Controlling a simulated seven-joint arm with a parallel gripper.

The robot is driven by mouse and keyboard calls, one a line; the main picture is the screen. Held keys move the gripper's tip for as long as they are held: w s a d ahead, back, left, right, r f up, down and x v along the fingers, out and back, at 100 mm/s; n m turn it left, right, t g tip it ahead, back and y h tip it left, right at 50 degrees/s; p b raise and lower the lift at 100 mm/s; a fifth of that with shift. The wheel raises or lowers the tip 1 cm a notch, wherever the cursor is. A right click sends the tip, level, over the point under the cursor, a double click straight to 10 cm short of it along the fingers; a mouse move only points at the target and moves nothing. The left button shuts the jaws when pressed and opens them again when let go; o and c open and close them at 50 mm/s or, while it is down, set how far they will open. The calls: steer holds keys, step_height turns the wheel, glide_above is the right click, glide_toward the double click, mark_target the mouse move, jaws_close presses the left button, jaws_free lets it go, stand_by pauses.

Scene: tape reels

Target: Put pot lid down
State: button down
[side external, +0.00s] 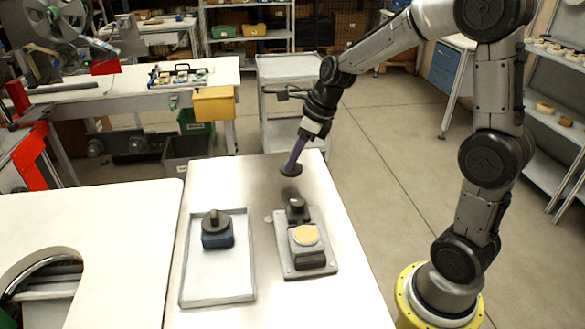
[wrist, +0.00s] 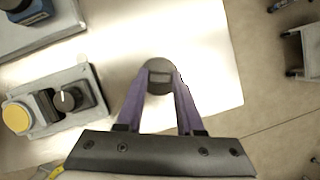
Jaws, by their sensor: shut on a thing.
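My gripper (side external: 293,161) has purple fingers that point down over the far part of the metal table. It is shut on a dark round pot lid (side external: 291,171), which looks held above the tabletop with a dark shadow below it. In the wrist view the lid (wrist: 161,66) sits between the two purple fingertips (wrist: 160,80), its raised middle between them.
A grey plate (side external: 322,266) nearer the camera carries a block with a yellow disc (side external: 306,235) and a black knobbed part (side external: 297,208). The metal tabletop (side external: 231,177) is bare around the lid. A grey cart (side external: 290,68) stands behind the table.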

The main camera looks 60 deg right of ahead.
mark_target(293, 169)
steer(key=shift+w+f, duration=0.2)
steer(key=shift+f, duration=1.65)
steer(key=shift+f, duration=0.1)
steer(key=c, duration=0.5)
jaws_free()
steer(key=shift+c, duration=0.2)
